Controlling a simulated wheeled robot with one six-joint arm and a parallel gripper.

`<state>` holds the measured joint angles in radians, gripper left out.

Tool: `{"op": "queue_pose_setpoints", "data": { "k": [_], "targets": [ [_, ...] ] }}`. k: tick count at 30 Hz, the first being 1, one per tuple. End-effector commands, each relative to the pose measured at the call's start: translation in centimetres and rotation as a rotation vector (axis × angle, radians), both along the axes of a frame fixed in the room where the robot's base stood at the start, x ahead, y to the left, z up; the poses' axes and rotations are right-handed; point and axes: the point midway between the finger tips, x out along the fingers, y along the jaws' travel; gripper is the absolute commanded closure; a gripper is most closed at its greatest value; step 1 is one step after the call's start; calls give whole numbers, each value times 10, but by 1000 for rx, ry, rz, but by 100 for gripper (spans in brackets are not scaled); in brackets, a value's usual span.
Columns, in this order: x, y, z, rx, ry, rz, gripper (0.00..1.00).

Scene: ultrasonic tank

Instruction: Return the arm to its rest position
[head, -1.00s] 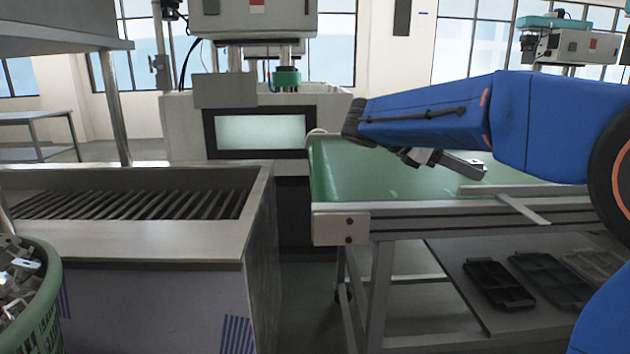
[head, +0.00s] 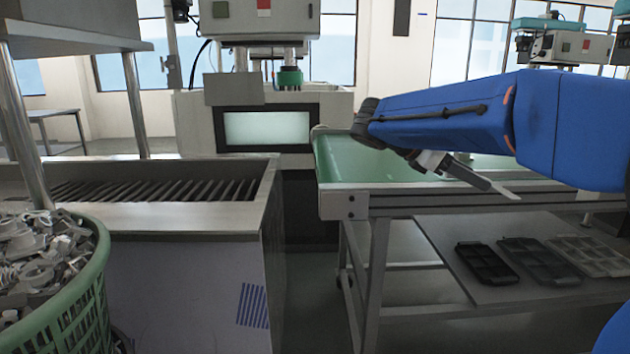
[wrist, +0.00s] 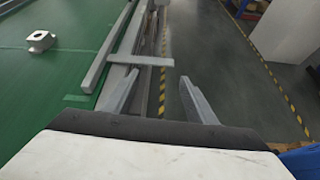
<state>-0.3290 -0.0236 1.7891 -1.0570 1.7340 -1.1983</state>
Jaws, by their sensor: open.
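My arm, in blue covers, reaches in from the right of the head view over the green conveyor belt (head: 350,158). My gripper (head: 500,190) hangs by the belt's near edge, pointing right and slightly down; the arm hides part of it. In the wrist view my gripper (wrist: 158,95) has its two fingers wide apart with nothing between them. Beyond the fingers lie the conveyor's metal side rail and the grey floor. A small light metal part (wrist: 40,40) lies on the green belt, left of the fingers and apart from them.
A green basket (head: 65,310) full of metal parts stands at the lower left. Beside it is a steel tank (head: 180,216) with a slatted rack. A machine (head: 335,108) stands behind. Dark trays (head: 487,263) lie on a shelf under the conveyor. Open floor shows past the rail.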

Motion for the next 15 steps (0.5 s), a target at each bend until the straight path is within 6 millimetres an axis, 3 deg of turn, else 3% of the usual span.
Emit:
{"op": "queue_pose_setpoints", "data": {
  "k": [8,15],
  "targets": [
    [-32,-13,-23,117,-99,-45,49],
    [-81,-24,-61,300,-257,-141,49]
  ]
}}
